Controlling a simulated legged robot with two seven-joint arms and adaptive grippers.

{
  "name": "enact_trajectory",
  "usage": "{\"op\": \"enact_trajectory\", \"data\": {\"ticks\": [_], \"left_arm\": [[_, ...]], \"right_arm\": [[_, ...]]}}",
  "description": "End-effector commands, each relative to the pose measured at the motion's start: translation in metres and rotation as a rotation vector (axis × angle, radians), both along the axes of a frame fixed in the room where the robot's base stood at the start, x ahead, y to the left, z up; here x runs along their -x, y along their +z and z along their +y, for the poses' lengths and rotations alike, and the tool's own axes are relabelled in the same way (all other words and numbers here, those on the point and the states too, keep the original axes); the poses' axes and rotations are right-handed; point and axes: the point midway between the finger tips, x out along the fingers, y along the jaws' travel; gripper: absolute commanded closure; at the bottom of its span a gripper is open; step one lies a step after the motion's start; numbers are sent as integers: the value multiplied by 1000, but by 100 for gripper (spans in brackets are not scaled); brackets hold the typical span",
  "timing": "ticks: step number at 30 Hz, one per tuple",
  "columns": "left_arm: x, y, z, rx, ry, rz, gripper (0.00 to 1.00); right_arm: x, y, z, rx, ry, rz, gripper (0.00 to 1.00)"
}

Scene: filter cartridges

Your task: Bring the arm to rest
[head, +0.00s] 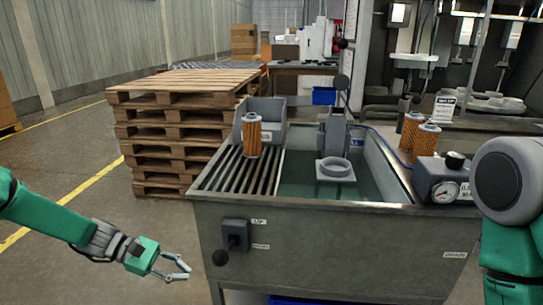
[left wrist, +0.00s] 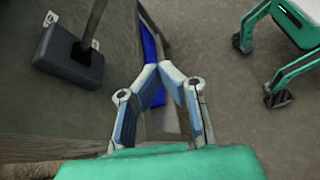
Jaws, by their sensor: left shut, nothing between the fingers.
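My left arm comes in low from the left in the head view. Its gripper (head: 187,269) is in front of and left of the wash tank, clear of it, low over the floor. Its fingers are shut and empty. In the left wrist view the fingertips (left wrist: 168,72) meet, with nothing between them. My right arm shows at the right edge of the head view, but its gripper is out of frame. An orange filter cartridge (head: 251,135) stands on the slatted rack at the tank's left side.
The metal tank (head: 320,240) has a front switch box (head: 236,235) with a lever, also in the left wrist view (left wrist: 70,55). A ring fixture (head: 336,168) sits over the water. Orange cartridges (head: 427,142) and a gauge box (head: 445,185) stand right. Pallets (head: 160,155) are stacked behind left.

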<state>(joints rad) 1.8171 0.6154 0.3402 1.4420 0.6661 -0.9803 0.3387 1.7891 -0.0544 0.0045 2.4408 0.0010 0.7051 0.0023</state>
Motion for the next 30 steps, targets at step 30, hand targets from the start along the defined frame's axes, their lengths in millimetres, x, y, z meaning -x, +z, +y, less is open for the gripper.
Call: {"op": "enact_trajectory", "data": {"ticks": [30], "left_arm": [[314,-106,25,-1007,-1180,-759,100]], "right_arm": [[0,22,0,0,0,0,60]]}}
